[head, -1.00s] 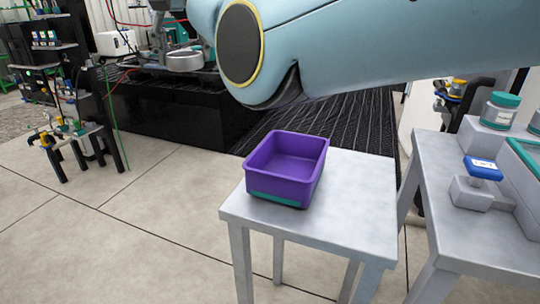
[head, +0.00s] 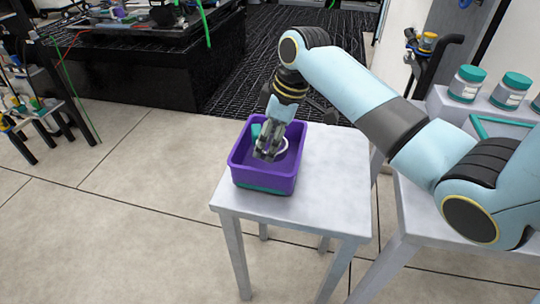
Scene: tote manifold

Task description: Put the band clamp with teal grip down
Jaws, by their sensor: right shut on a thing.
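A purple tote (head: 262,180) with a teal base strip stands on a small grey table (head: 330,200). My right gripper (head: 266,154) points down inside the tote's opening and is shut on the band clamp (head: 284,147). The clamp shows as a pale ring beside the fingers, with a bit of its teal grip (head: 256,131) at the left. The fingers hide much of it, and I cannot tell whether it touches the tote floor. My left gripper is not in view.
A second grey table at the right carries teal-lidded jars (head: 467,83) and a teal-edged tray (head: 505,132). A tool stand (head: 40,115) is at the left. The small table's top is bare right of the tote.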

